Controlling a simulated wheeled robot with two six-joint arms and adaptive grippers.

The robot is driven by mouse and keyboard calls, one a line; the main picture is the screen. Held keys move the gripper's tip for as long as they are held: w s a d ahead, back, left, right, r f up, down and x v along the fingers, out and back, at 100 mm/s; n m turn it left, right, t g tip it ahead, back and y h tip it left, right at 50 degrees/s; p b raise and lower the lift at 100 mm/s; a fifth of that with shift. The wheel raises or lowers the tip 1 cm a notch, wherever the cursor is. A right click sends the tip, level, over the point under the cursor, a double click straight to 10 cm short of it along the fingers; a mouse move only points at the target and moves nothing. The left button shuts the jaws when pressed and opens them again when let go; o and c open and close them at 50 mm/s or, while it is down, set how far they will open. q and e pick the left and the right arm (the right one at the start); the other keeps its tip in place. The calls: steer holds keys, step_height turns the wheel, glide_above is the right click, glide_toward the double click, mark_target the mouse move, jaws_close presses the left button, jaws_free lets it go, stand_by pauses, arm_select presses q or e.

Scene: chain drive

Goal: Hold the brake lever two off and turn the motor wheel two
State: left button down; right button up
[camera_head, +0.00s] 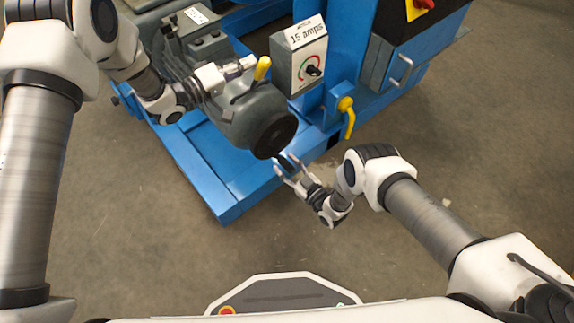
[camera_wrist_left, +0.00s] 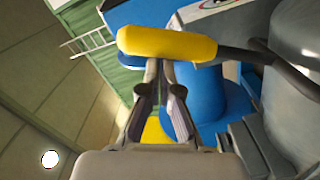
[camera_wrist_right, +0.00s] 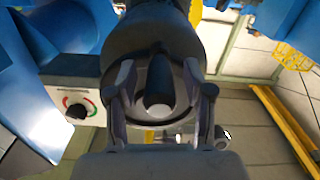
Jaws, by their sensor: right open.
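The brake lever two, with a yellow handle (camera_head: 262,68), stands on top of the grey motor. My left gripper (camera_head: 248,63) is at the handle; in the left wrist view its fingers (camera_wrist_left: 160,75) are nearly together, with tips right against the yellow handle (camera_wrist_left: 165,44). The handle lies across the tips, not between the fingers. The motor wheel two (camera_head: 275,137) is a dark disc on the motor's near end. My right gripper (camera_head: 288,168) is open just in front of it. In the right wrist view its fingers (camera_wrist_right: 162,95) stand either side of the wheel's raised middle bar (camera_wrist_right: 158,85); contact is unclear.
A grey box (camera_head: 300,60) labelled "15 amps" with a dial is beside the motor. A yellow lever (camera_head: 347,112) hangs right of it. The blue frame (camera_head: 235,200) lies under the motor. The floor (camera_head: 480,150) at the right is clear.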

steer(key=shift+c, duration=0.4)
jaws_close()
steer(key=shift+s+a, duration=0.1)
steer(key=shift+a, duration=0.05)
